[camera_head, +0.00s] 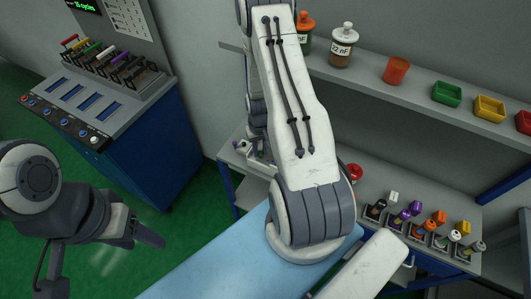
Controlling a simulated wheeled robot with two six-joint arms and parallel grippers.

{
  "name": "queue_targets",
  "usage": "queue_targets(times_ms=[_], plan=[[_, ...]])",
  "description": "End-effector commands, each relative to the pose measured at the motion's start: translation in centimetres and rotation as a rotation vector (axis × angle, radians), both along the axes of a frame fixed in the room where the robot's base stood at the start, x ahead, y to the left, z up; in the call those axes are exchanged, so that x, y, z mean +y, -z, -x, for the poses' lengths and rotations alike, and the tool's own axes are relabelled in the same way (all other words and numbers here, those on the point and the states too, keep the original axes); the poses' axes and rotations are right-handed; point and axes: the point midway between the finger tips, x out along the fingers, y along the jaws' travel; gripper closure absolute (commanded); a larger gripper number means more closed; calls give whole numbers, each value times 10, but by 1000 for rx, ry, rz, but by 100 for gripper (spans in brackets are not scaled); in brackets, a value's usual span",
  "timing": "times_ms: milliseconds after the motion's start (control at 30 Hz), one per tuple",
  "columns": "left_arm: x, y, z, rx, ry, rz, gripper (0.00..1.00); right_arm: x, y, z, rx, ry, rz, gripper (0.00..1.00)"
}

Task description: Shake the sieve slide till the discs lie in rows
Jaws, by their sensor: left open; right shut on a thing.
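No sieve slide and no discs in rows can be made out in this view. My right arm fills the middle, with its forearm rising to the top edge. Its gripper cannot be made out, and what it holds does not show. A small grey-and-white item (241,146) on the bench is partly hidden behind that arm; I cannot tell what it is. My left gripper (148,236) is open and empty at the lower left, above the green floor and apart from the blue cabinet.
A blue cabinet (150,150) at the left carries a sloped panel with several coloured handles. A grey shelf (415,96) holds jars and coloured bins. Several small coloured-topped items stand on the bench (345,165) at right. A light-blue surface (215,265) lies at the front.

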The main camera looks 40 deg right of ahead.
Motion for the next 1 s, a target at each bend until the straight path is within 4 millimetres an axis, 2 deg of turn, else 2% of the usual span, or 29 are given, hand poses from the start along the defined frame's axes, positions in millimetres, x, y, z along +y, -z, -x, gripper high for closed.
queue_targets(times_ms=[233, 267, 300, 333, 733, 867, 1000], plan=[[0, 0, 0, 0, 0, 0, 44, 0, -1, -3, -4, 0, 2, 100], [0, 0, 0, 0, 0, 0, 44, 0, -1, -3, -4, 0, 2, 66], [0, 0, 0, 0, 0, 0, 44, 0, -1, -3, -4, 0, 2, 51], [0, 0, 0, 0, 0, 0, 44, 0, -1, -3, -4, 0, 2, 43], [0, 2, 0, 0, 0, 0, 44, 0, -5, -3, -4, 1, 2, 43], [0, 7, 0, 0, -1, 0, 44, 0, -19, -3, -6, 1, 4, 43], [0, 14, 0, 0, -2, 0, 44, -1, -44, -3, -8, 1, 4, 43]])
